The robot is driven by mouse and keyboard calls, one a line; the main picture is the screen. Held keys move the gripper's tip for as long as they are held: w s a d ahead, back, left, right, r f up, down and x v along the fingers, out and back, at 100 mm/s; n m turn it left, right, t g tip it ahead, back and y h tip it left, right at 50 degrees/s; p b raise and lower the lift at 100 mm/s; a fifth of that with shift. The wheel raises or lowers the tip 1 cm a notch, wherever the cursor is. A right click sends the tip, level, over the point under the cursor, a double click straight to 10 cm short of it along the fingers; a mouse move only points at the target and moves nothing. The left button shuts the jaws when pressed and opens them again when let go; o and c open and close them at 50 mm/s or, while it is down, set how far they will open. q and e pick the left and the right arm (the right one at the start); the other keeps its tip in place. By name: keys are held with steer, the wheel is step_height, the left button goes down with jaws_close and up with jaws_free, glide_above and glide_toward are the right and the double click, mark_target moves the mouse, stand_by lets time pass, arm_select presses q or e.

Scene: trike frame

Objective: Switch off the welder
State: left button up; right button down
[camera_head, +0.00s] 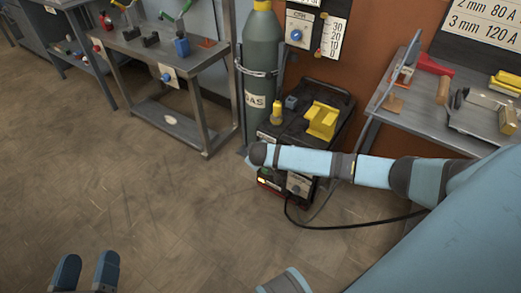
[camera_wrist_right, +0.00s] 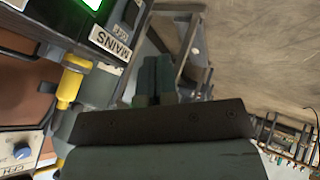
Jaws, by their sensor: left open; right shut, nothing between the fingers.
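The welder (camera_head: 343,138) is a black box beside the gas cylinder in the head view. In the right wrist view, my right gripper (camera_wrist_right: 157,62) is shut and empty. A label reading MAINS (camera_wrist_right: 110,40) is to its left, apart from the fingers, with a lit green patch (camera_wrist_right: 84,3) above and a yellow handle-like part (camera_wrist_right: 70,86) beside it. My left gripper (camera_head: 86,270) is open and empty over the floor.
The gas cylinder (camera_head: 262,75) stands left of the welder. A steel bench (camera_head: 140,48) is at the left, and another bench (camera_head: 385,105) with tools is at the right. A black cable (camera_head: 350,226) runs along the floor. The floor at lower left is clear.

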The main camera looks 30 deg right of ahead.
arm_select(q)
steer(key=f+m+b, duration=0.1)
steer(key=b, duration=0.1)
steer(key=w+f+m+b, duration=0.1)
steer(key=f+b, duration=0.1)
steer(key=b, duration=0.1)
steer(key=w+a+f+m+b, duration=0.1)
steer(key=b, duration=0.1)
steer(key=shift+w+f+g+b, duration=0.1)
steer(key=shift+f+g+b, duration=0.2)
steer(key=shift+f+g, duration=0.1)
arm_select(e)
steer(key=w+d+f, duration=0.6)
steer(key=w+f, duration=0.1)
steer(key=shift+d+f, duration=0.15)
steer(key=shift+d, duration=0.15)
arm_select(q)
steer(key=shift+s+d+r+n+p, duration=0.1)
steer(key=shift+s+d+n+p, duration=0.35)
steer(key=shift+p, duration=0.65)
arm_select(e)
steer(key=shift+w+d, duration=0.2)
